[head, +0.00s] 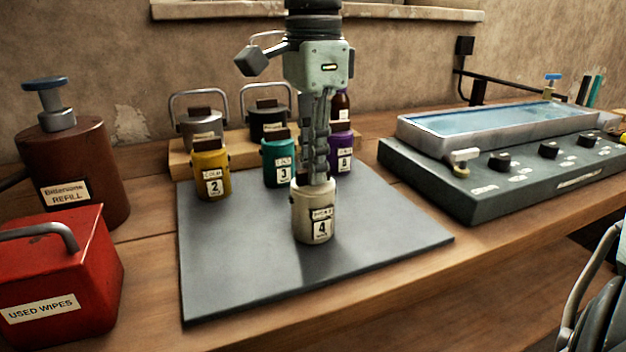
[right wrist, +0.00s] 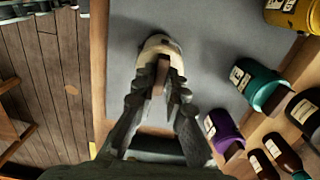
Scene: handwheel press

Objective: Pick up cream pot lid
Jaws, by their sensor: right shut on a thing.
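The cream pot (head: 314,222), with a label reading 4, stands upright on the dark grey mat (head: 235,265). My right gripper (head: 318,180) points straight down over it, its fingertips at the top of the pot. In the right wrist view the right gripper (right wrist: 161,82) is shut on the brown knob (right wrist: 160,76) of the cream pot lid. The cream top (right wrist: 160,43) shows just beyond the fingers. The fingers hide most of the lid, and I see no clear gap between lid and pot. My left gripper is not in view.
Yellow (head: 212,175), teal (head: 277,163) and purple (head: 341,150) pots stand close behind on the mat. A red used-wipes bin (head: 60,270) and a brown refill bottle (head: 85,160) are at left. A control panel with a tray (head: 500,125) is at right. The mat's front is clear.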

